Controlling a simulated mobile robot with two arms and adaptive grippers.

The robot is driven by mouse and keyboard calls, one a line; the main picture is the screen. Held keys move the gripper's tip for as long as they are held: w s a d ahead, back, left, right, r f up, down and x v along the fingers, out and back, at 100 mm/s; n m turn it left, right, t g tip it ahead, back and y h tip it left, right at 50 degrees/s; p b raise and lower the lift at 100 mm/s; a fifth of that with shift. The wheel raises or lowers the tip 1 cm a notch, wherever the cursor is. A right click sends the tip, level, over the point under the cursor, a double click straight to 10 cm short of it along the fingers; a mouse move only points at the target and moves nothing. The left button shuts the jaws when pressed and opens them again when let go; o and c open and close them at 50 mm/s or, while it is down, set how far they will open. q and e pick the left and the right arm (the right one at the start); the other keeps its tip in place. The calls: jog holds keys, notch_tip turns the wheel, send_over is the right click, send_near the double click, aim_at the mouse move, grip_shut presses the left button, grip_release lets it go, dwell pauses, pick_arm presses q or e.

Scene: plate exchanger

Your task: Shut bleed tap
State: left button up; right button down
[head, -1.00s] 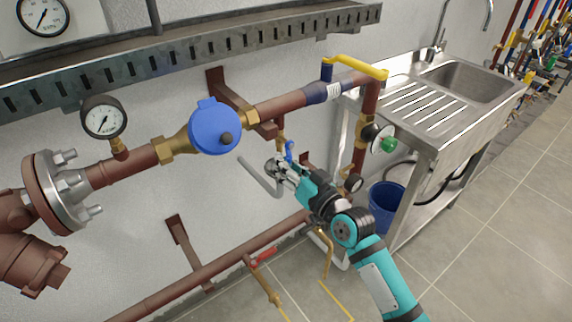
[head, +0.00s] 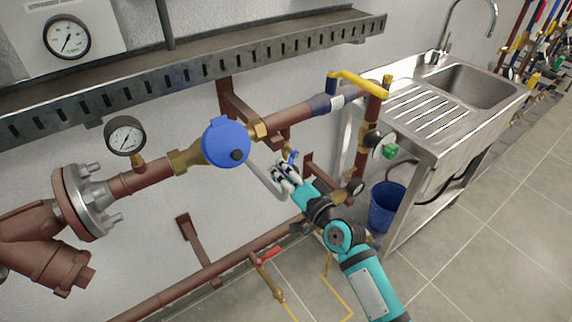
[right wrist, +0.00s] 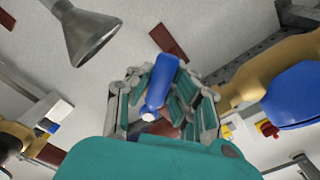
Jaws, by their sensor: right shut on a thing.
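The bleed tap's small blue lever (head: 293,157) sits on a short brown branch under the main pipe, right of the blue round meter. In the right wrist view the blue lever (right wrist: 161,82) stands between the finger pads, slightly tilted. My right gripper (head: 286,170) is at the lever, and its fingers (right wrist: 165,100) are shut on it. The fingers hide the lower part of the tap. My left gripper is in neither view.
The blue meter (head: 226,142), a yellow lever (head: 358,82) and a green-handled valve (head: 388,151) are nearby. A steel sink stands right.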

jog(key=m, duration=0.1)
jog(key=r+m+p, duration=0.1)
jog(key=m+p, duration=0.1)
jog(key=shift+s+a+r+m, duration=0.2)
jog(key=shift+a+r+m, duration=0.05)
jog(key=shift+r+m, duration=0.05)
jog(key=shift+r+m+p, duration=0.3)
jog(key=shift+m+p, duration=0.3)
jog(key=shift+m, duration=0.2)
jog(key=shift+r+m+p, duration=0.25)
jog(key=shift+m+p, duration=0.3)
jog(key=shift+m, duration=0.25)
jog(key=c, duration=1.2)
grip_release()
jog(key=shift+r, duration=0.1)
jog(key=v, duration=0.8)
jog(key=shift+f, duration=0.25)
